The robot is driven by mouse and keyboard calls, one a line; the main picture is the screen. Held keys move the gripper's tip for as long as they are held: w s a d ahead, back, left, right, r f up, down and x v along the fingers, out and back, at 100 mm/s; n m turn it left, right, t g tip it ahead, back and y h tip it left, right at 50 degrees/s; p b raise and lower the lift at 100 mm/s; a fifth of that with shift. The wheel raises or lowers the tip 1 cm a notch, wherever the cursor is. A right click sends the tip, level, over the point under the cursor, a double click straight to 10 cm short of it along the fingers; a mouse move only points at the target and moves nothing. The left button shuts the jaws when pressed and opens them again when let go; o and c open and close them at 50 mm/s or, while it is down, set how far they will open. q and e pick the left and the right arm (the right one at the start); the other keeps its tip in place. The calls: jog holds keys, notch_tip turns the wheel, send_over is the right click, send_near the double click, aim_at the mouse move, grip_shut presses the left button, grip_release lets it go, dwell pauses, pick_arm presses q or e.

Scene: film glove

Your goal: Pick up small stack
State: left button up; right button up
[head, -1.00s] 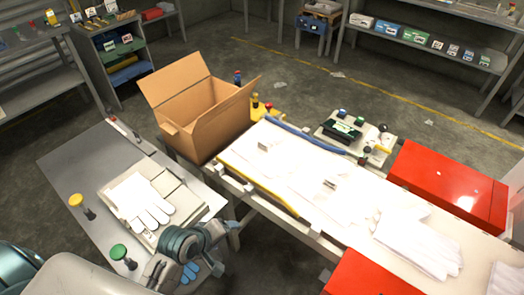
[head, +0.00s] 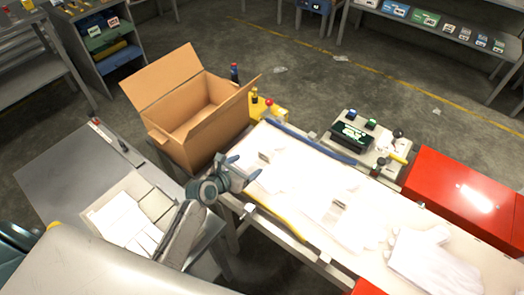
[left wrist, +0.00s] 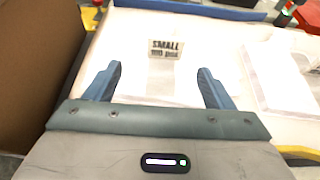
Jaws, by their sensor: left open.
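The small stack (head: 280,178) is a flat white pile at the left end of the white work surface, beside a small label card (head: 266,156). In the left wrist view the card reading "SMALL" (left wrist: 165,48) stands ahead, with the overexposed white stack (left wrist: 180,78) around it; its edges are hard to make out. My left gripper (head: 243,172) is open and empty at the near left edge of the surface. Its two blue fingers (left wrist: 160,75) are apart, seen over the white area below the card. My right gripper is not in view.
An open cardboard box (head: 205,115) stands directly left of the surface. More white glove stacks (head: 435,262) lie to the right. A red bin (head: 462,200) and a control panel (head: 355,140) line the far side. A grey side table (head: 55,175) holds a tray.

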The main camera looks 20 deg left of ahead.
aim_at(264, 157)
pick_arm(q)
jog(key=shift+w+d+f, duration=0.2)
jog(key=shift+w+d, duration=0.4)
jog(key=shift+w+d+f, duration=0.15)
jog(key=shift+w+d, duration=0.4)
jog(key=shift+w, duration=0.05)
jog(key=x, duration=0.5)
jog(key=shift+a+f, duration=0.25)
jog(key=shift+f, duration=0.2)
jog(key=shift+w+d+f, duration=0.1)
jog(key=shift+w, duration=0.1)
jog(key=shift+f, duration=0.1)
jog(key=c, duration=1.1)
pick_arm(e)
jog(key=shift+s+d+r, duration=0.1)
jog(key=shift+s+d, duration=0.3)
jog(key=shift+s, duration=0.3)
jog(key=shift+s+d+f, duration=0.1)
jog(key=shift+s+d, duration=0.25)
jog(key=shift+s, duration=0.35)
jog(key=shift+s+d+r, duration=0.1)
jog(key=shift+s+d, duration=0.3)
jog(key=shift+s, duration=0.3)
